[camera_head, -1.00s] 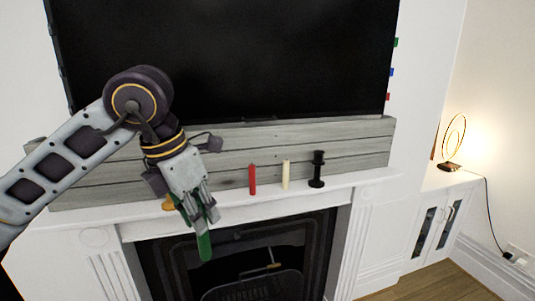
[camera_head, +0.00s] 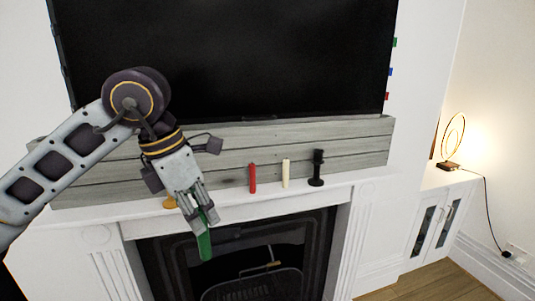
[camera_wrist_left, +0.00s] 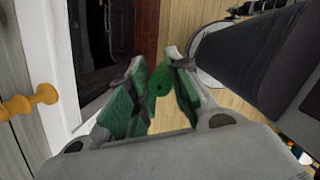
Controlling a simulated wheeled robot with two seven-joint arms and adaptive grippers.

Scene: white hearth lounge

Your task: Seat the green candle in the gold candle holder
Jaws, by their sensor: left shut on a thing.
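My left gripper (camera_head: 204,218) is shut on the green candle (camera_head: 205,246) in front of the mantel. The candle hangs below the fingertips, close to upright, in front of the dark fireplace opening. In the left wrist view the candle (camera_wrist_left: 160,82) shows nearly end-on between the two fingers (camera_wrist_left: 158,90). The gold candle holder (camera_head: 170,203) stands on the mantel, left of and behind the gripper, partly hidden by it. In the left wrist view the holder (camera_wrist_left: 32,103) is at the left edge, apart from the candle. My right gripper is out of view.
On the white mantel shelf (camera_head: 250,202), to the right, stand a red candle (camera_head: 252,178), a cream candle (camera_head: 285,173) and a black candle holder (camera_head: 317,168). Grey boards and a large dark screen (camera_head: 220,60) rise behind. The fireplace opening lies below the shelf.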

